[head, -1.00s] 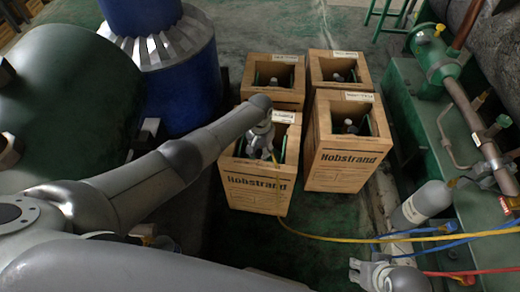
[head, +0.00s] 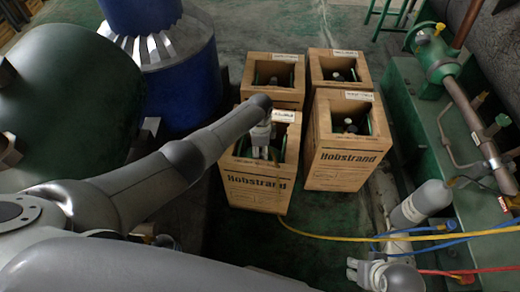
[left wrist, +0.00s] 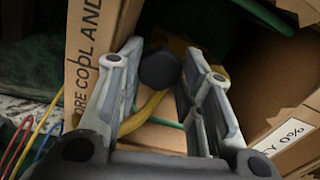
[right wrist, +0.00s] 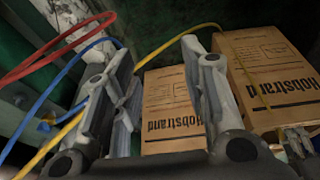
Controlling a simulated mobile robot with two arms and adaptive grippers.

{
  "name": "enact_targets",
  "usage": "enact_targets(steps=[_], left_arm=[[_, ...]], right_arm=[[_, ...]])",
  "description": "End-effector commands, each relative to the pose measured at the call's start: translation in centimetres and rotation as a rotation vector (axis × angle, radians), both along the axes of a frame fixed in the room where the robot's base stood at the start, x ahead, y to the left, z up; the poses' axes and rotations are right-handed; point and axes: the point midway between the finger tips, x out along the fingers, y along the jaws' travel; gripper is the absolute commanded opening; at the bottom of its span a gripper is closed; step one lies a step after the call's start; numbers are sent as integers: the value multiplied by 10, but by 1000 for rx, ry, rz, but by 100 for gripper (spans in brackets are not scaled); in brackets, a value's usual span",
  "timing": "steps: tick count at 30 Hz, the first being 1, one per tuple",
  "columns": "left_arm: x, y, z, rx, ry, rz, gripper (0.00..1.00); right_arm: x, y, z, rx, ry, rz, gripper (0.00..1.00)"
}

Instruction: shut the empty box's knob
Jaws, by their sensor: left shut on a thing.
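The front-left wooden box (head: 258,190), marked Hobstrand, holds a cylinder whose dark round knob (left wrist: 158,70) shows in the left wrist view. The cylinder's lower part is hidden. My right gripper (head: 352,268) is open and empty, low at the right; its parted fingers also show in the right wrist view (right wrist: 160,60).
A yellow hose (head: 330,238) runs from the front-left box to the right. Three other boxes, including the front-right one (head: 345,160), stand close by. A blue tank (head: 175,80) is at the left.

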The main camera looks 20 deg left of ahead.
Motion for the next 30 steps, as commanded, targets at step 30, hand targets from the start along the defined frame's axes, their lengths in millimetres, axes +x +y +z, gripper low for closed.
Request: enact_targets(steps=[30], left_arm=[[0, -2, 1, -4, -4, -648, 10]], right_arm=[[-2, 1, 20, 4, -16, -1, 40]])
